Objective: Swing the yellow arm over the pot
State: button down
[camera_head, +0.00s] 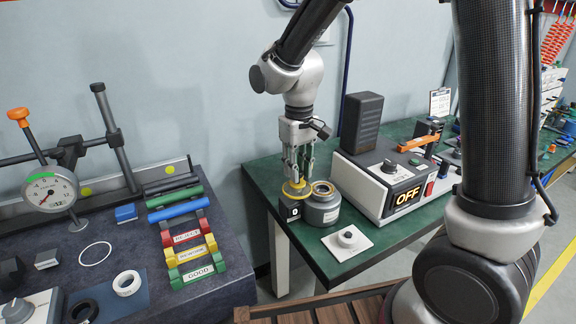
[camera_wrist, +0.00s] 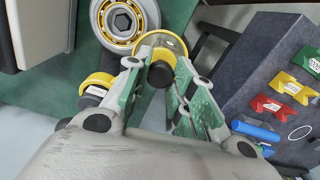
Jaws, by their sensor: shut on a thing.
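The yellow arm (camera_head: 292,191) sits at the left side of the grey round pot (camera_head: 321,211) on the green bench. In the wrist view a yellow-rimmed round part (camera_wrist: 160,44) with a black knob (camera_wrist: 160,74) lies between my fingertips, beside the pot (camera_wrist: 128,36). The pot's open top shows a yellow ring around a dark hexagonal centre. A yellow-capped dark post (camera_wrist: 97,88) stands left of my fingers; its link to the yellow-rimmed part is hidden. My gripper (camera_head: 297,179) points down and is shut on the yellow arm, seemingly at its knob.
A tester box (camera_head: 392,188) marked OFF stands close right of the pot. A dark table at left holds a dial gauge (camera_head: 48,191) and coloured labelled trays (camera_head: 186,254).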

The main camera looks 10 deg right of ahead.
aim_at(310, 186)
jog(key=d+n, duration=0.3)
jog(key=shift+s+d+n, duration=0.2)
jog(key=shift+s+n, duration=0.1)
jog(key=shift+d+n, duration=1)
jog(key=shift+n, duration=0.1)
jog(key=shift+w+d+n, duration=0.25)
jog(key=shift+d+n, duration=0.6)
jog(key=shift+n, duration=0.25)
jog(key=shift+r, duration=0.1)
jog(key=c, duration=1.2)
grip_release()
notch_tip(310, 186, up, 12)
jog(key=shift+f, duration=0.1)
